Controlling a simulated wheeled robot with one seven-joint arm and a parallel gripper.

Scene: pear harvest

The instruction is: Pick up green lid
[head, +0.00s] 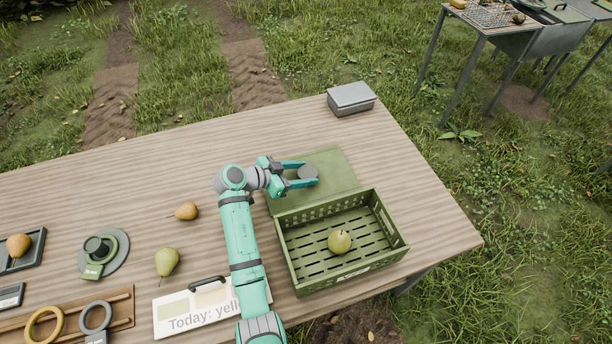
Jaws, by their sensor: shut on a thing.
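The green lid (338,160) is a flat olive-green panel just behind the green slatted crate (385,222). A round grey knob stands on the lid. My gripper (308,173) reaches in from the left, with its teal fingers shut on this knob. The lid looks level and close to the tabletop; I cannot tell whether it touches the table. Its near edge meets or lies beside the crate's back wall, and my gripper hides part of its left side. The crate is open on top and holds one green pear (339,241).
A grey box (351,98) stands at the back right. The table's back middle is clear.

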